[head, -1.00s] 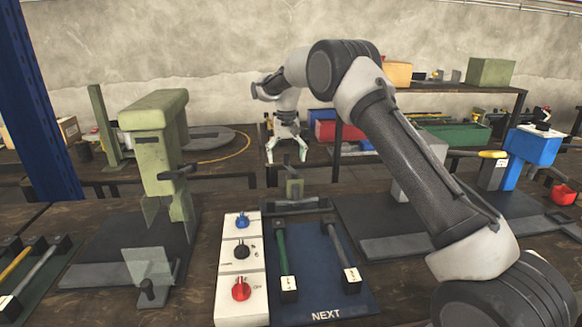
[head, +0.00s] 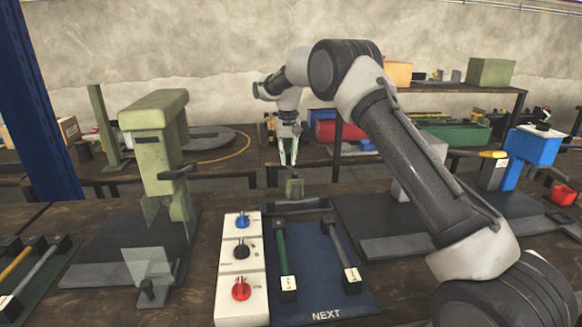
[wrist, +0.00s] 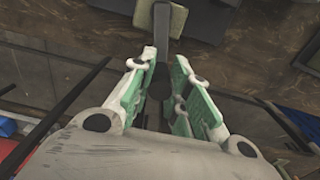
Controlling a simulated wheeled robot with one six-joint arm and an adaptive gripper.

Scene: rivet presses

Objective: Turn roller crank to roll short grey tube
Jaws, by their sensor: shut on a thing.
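My gripper (head: 289,163) is over the back edge of the bench, behind the roller's green block (head: 294,187). Its green-padded fingers are shut on a dark grey crank (wrist: 161,45). In the wrist view the crank runs from the olive-green block (wrist: 178,20) to between the fingers, which partly hide it. In the head view the crank is too small to make out. A grey tube (head: 342,255) with dark ends and a white label lies on the blue mat (head: 315,285) marked NEXT. I cannot tell whether any tube is in the roller (head: 296,205).
A green tube (head: 283,250) lies on the same mat. A white panel (head: 240,285) with blue, black and red knobs stands left of it. A green press (head: 157,145) stands farther left.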

